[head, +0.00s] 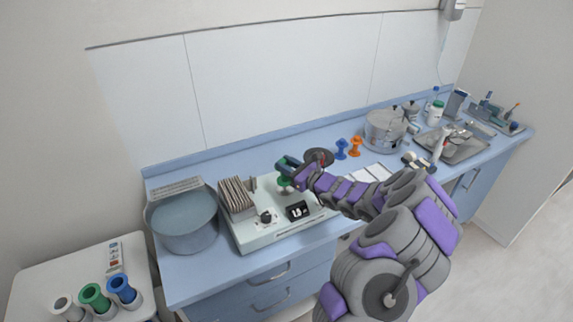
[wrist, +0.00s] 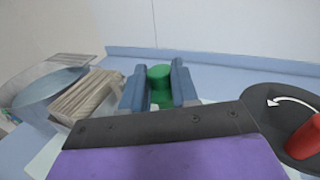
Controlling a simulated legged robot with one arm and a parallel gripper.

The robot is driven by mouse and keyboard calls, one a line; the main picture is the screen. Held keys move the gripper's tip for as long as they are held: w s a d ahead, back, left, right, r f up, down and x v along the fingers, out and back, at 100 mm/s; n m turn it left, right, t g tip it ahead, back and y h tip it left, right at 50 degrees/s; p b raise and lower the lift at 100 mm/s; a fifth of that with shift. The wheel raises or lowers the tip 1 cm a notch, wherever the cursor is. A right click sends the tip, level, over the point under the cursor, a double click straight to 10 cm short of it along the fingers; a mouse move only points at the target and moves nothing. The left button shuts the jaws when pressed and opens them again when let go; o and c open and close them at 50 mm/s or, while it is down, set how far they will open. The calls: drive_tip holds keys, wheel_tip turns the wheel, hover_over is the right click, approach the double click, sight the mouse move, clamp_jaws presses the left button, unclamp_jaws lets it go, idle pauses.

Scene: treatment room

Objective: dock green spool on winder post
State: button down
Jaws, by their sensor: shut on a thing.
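The green spool (head: 284,181) is between the blue fingers of my gripper (head: 289,165), above the right part of the winder. In the wrist view the spool's round green top (wrist: 159,74) shows between the two fingers (wrist: 158,88), with a green flange lower down. My gripper is shut on it. The winder (head: 262,236) is a pale box on the blue counter, with a black knob and a small display. The winder post is hidden by the spool and gripper, so I cannot tell whether the spool is around it.
A dark crank disc (wrist: 265,110) with a red handle (wrist: 303,138) is close on the right. Brown cards (head: 236,195) stand left on the winder, beside a grey basin (head: 183,220). Blue (head: 341,149) and orange (head: 355,146) spools stand behind, near a steel pot (head: 384,130).

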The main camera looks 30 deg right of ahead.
drive_tip(key=c, duration=1.1)
unclamp_jaws()
drive_tip(key=p+v, duration=0.3)
drive_tip(key=v, duration=0.8)
drive_tip(key=shift+p, duration=0.4)
